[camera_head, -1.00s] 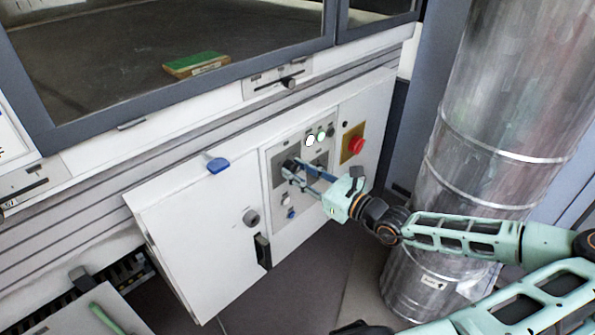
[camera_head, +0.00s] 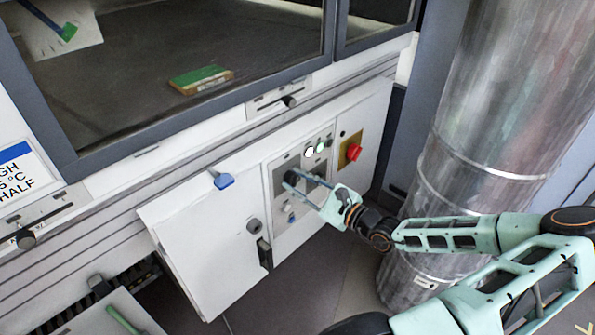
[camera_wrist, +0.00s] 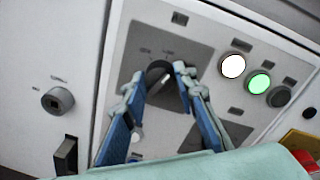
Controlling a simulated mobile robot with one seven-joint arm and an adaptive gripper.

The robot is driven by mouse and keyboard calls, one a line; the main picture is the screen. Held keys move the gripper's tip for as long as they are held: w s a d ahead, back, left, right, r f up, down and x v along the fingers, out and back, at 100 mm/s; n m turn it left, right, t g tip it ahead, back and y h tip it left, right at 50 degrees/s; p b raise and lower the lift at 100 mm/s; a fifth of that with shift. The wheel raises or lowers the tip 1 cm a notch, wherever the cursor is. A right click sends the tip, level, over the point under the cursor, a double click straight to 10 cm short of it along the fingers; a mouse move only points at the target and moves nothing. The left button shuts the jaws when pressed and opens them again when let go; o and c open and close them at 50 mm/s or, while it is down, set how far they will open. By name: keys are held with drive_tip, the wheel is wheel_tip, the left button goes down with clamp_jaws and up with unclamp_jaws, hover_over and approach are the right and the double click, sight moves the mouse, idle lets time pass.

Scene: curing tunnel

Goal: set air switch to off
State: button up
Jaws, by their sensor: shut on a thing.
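The air switch appears to be a black rotary knob (camera_head: 290,178) on a grey plate in the front control panel; it also shows in the wrist view (camera_wrist: 159,76). Small labels sit above it, too blurred to read surely. My gripper (camera_head: 297,183) reaches it from the right. In the wrist view my gripper (camera_wrist: 160,78) has one blue-padded finger on each side of the knob, shut on it. The fingers partly hide the plate.
A white lamp (camera_wrist: 232,66) and a green lamp (camera_wrist: 259,82) are lit right of the knob. A red button (camera_head: 354,152) on a yellow plate is farther right. A metal duct (camera_head: 480,130) stands at right.

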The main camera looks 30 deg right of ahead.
drive_tip(key=n+p, duration=0.1)
drive_tip(key=p, duration=0.1)
drive_tip(key=n+p, duration=0.2)
drive_tip(key=shift+a+r+n, duration=0.1)
drive_tip(key=shift+r+n, duration=0.2)
drive_tip(key=n+p, duration=0.3)
drive_tip(key=shift+h, duration=0.3)
drive_tip(key=n+p, duration=0.3)
drive_tip(key=n, duration=0.1)
drive_tip(key=shift+f, duration=0.15)
drive_tip(key=shift+f+n+h+p, duration=0.1)
drive_tip(key=shift+n+h+p, duration=0.2)
drive_tip(key=shift+n+p, duration=1.05)
drive_tip(key=shift+n, duration=0.45)
drive_tip(key=o, duration=1.2)
drive_tip(key=shift+c, duration=0.2)
drive_tip(key=shift+s+f, duration=0.1)
